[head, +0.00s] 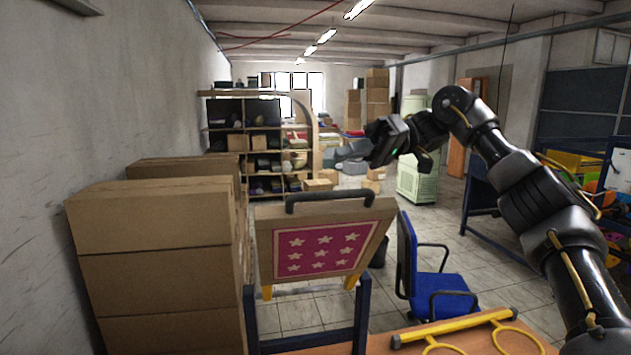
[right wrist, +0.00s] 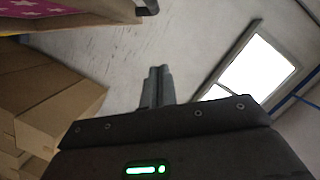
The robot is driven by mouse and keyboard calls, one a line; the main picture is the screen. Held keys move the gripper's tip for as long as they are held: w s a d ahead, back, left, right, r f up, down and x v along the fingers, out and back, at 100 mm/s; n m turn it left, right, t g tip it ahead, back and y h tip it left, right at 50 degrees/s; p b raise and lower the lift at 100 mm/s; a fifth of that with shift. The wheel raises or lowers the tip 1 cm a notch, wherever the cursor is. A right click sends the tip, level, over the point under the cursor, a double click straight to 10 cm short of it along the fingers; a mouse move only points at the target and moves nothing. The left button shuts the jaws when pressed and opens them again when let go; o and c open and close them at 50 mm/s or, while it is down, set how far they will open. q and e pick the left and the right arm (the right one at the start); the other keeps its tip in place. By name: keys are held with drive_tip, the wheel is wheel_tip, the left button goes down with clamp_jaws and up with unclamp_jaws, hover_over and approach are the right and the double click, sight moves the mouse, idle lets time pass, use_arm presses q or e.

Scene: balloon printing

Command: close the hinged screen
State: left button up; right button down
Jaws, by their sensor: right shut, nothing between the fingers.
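The hinged screen (head: 378,220) is a tan-framed panel with a magenta field and pale stars. It stands raised and tilted on the dark blue stand, with yellow parts at its lower edge. A black handle (head: 330,197) runs along its top edge. In the right wrist view, part of the screen (right wrist: 25,8) shows at the upper left, with a dark bar beside it. My right gripper (head: 345,155) is above the handle in the head view, apart from it. Its fingers (right wrist: 157,72) are together and empty. My left gripper is not in view.
Stacked cardboard boxes (head: 155,265) stand left of the screen. A blue chair (head: 435,280) is to the right. A wooden table (head: 385,345) with a yellow frame (head: 455,327) on it is in front.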

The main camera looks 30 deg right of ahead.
hover_over(316, 207)
drive_tip(key=w+d, duration=0.1)
drive_tip(key=w, duration=0.2)
drive_tip(key=f, duration=0.1)
drive_tip(key=shift+s+a+f, duration=0.15)
drive_tip(key=shift+s+f, duration=0.4)
drive_tip(key=shift+s, duration=0.1)
drive_tip(key=shift+s+a+f, duration=0.15)
drive_tip(key=shift+s+f, duration=0.4)
drive_tip(key=shift+s, duration=0.05)
drive_tip(key=shift+s+d+f, duration=0.1)
drive_tip(key=shift+s, duration=0.15)
drive_tip(key=shift+s+f, duration=0.1)
drive_tip(key=shift+a+f, duration=0.1)
drive_tip(key=shift+a, duration=0.2)
